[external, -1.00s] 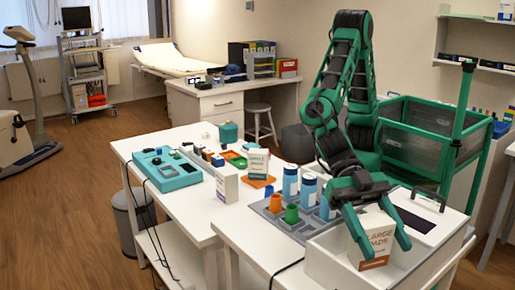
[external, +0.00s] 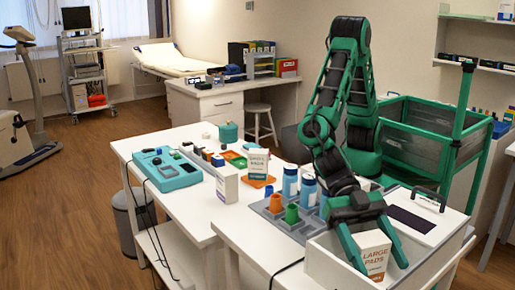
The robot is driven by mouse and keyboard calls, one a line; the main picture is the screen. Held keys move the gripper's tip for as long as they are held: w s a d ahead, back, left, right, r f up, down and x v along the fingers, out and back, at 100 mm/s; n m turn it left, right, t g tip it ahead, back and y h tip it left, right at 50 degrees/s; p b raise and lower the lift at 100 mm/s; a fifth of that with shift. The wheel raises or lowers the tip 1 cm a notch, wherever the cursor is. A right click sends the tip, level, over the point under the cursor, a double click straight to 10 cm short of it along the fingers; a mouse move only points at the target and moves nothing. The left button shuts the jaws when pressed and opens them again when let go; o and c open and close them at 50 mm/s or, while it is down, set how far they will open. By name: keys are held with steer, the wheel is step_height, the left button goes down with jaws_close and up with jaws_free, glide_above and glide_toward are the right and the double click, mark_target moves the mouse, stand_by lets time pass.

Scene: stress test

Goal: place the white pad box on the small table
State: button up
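The white pad box (external: 375,256), with an orange lower band and "LARGE PADS" lettering, is at the front right in the external view. It is upright, within the outline of an open white bin (external: 325,265). My gripper (external: 386,268) reaches down from above with one green finger on each side of the box. It appears shut on the box, though the contact is partly hidden. Whether the box's bottom touches the bin floor cannot be told. A second, similar white box (external: 257,166) stands on the white table (external: 205,225) to the left.
A grey rack (external: 293,222) with blue-and-white bottles (external: 290,182) and orange and green cups stands left of the bin. A flat lidded white case (external: 425,222) lies behind it. A green mesh basket (external: 425,135) is behind my arm. Bare tabletop shows at the front left.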

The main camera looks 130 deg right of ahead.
steer(key=shift+r, duration=0.1)
steer(key=v, duration=0.2)
steer(key=shift+s+d+r, duration=0.1)
steer(key=shift+d+r, duration=0.1)
steer(key=shift+d, duration=0.15)
step_height(320, 180, up, 6)
steer(key=shift+s+f, duration=0.1)
steer(key=shift+f, duration=0.1)
steer(key=shift+r, duration=0.7)
